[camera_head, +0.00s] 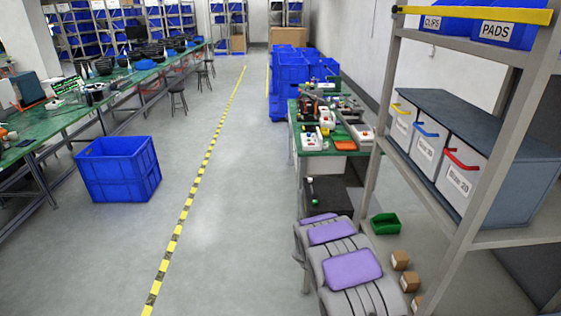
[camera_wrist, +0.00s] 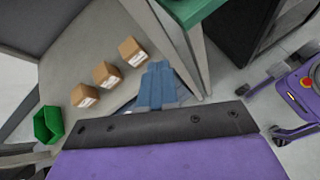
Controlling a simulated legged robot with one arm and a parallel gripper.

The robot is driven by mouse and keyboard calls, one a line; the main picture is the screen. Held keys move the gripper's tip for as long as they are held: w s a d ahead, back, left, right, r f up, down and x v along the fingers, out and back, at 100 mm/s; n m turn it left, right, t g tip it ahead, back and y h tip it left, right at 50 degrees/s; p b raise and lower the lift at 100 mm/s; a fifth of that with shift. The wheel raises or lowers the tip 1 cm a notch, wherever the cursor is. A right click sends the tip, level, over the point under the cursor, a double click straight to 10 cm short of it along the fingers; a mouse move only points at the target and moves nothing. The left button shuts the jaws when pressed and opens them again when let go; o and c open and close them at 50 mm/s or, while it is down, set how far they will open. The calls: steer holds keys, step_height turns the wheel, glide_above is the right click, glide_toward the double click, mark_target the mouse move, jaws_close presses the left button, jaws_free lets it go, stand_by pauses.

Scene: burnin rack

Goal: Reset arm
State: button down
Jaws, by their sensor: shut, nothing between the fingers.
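In the wrist view, my gripper (camera_wrist: 157,66) shows as blue-grey fingers reaching out past a black bar and a broad purple surface. The fingers are together and nothing is between them. In the head view, grey and purple parts of mine fill the bottom centre, and I cannot make out the fingers there.
A rack (camera_head: 510,55) with labelled bins (camera_head: 427,143) stands close on the right. A green bin (camera_head: 385,223) and the boxes (camera_head: 401,260) lie at its foot. A cluttered green table (camera_head: 313,146) is ahead. A blue crate (camera_head: 118,168) stands left; the aisle is clear.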

steer(key=s+a+r+m+g+y, duration=0.1)
steer(key=s+a+r+m+y, duration=0.2)
steer(key=s+r, duration=0.55)
steer(key=s+a+r+m+y, duration=0.1)
steer(key=s+r+m+y, duration=0.1)
steer(key=s+r+m, duration=0.45)
steer(key=s+a+r+y, duration=0.2)
steer(key=s+a, duration=0.2)
steer(key=s, duration=0.2)
steer(key=s+a+r+m+t+y, duration=0.1)
steer(key=s+a+r+y, duration=0.1)
steer(key=s, duration=0.4)
steer(key=s+a+r+m+y, duration=0.1)
steer(key=s+a+r+y, duration=0.1)
steer(key=s+a+r, duration=0.2)
steer(key=s+a, duration=0.2)
steer(key=s, duration=0.1)
steer(key=shift+a+r+t, duration=0.25)
steer(key=shift+a+t, duration=0.1)
steer(key=shift+t, duration=0.05)
steer(key=shift+d+m, duration=0.15)
steer(key=shift+m, duration=0.2)
